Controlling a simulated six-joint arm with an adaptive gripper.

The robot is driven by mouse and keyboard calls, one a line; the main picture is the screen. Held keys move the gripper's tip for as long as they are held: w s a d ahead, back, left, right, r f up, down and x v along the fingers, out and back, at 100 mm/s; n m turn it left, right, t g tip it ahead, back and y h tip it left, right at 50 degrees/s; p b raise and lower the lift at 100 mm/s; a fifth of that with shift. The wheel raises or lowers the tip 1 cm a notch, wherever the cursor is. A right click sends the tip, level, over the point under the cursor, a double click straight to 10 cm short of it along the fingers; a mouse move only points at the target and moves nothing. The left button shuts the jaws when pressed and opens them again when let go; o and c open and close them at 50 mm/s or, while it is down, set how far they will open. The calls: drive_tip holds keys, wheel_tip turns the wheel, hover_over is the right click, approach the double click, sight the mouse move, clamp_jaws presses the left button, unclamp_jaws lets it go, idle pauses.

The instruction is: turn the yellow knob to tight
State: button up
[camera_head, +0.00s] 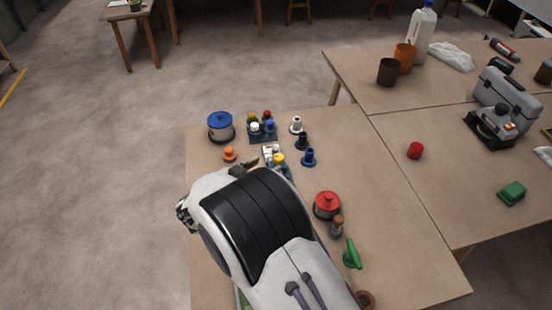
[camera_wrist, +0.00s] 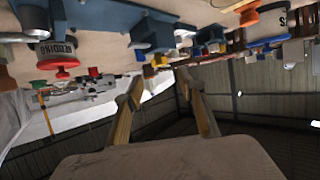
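A bright yellow knob (camera_head: 279,159) shows just beyond my arm, by a blue base that my arm partly covers. I cannot tell which way either is turned. In the wrist view, tilted nearly upside down, my gripper (camera_wrist: 160,80) has its two tan fingers spread with nothing between them. A small yellow part (camera_wrist: 160,60) shows beyond the fingertips, apart from them. In the head view my arm hides most of the gripper.
Around the knobs stand a blue-lidded pot (camera_head: 220,126), an orange knob (camera_head: 229,154), a white knob (camera_head: 296,125) and a blue one (camera_head: 309,157). A red-lidded pot (camera_head: 327,204) and green handle (camera_head: 352,254) stand right of my arm.

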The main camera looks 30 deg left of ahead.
sight(278, 158)
drive_tip(key=shift+w+f, duration=0.1)
drive_tip(key=shift+x, duration=3.75)
drive_tip(key=c, duration=1.1)
